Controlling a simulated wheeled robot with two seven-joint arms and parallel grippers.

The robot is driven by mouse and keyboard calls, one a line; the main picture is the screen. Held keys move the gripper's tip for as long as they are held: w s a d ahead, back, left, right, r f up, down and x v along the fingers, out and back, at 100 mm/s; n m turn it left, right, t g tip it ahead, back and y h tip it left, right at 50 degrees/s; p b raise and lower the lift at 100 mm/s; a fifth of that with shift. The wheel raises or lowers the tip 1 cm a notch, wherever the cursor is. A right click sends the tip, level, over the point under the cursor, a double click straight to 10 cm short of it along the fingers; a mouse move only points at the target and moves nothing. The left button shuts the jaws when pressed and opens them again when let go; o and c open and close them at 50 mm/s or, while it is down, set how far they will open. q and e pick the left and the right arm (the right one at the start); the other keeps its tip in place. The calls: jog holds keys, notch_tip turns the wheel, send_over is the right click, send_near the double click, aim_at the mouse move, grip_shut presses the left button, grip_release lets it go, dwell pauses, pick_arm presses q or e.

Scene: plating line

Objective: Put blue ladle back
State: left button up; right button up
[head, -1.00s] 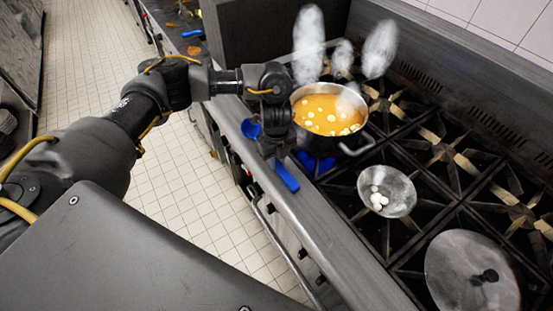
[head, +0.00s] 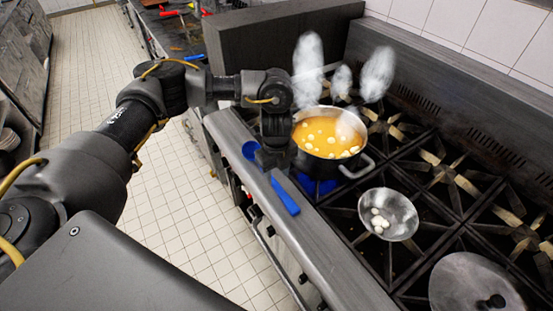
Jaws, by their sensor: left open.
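The blue ladle lies along the metal front ledge (head: 325,247) of the stove. Its round blue bowl (head: 250,150) shows left of my left gripper, and its blue handle (head: 285,195) shows below the gripper. My left gripper (head: 270,158) is open, pointing down over the ladle's middle and hiding that part. I cannot tell whether its fingers touch the ladle. My right gripper is not in view.
A steaming pot of orange soup (head: 327,133) stands on a burner just right of my left gripper. A small metal bowl (head: 400,205) with white pieces and a round lid (head: 465,285) lie on the grates. The tiled floor (head: 180,230) is clear.

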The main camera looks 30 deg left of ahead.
pick_arm(q)
notch_tip(320, 180, up, 8)
jog(key=shift+f+b, duration=0.25)
jog(key=shift+b, duration=0.05)
jog(key=shift+a, duration=0.1)
dwell(0.3)
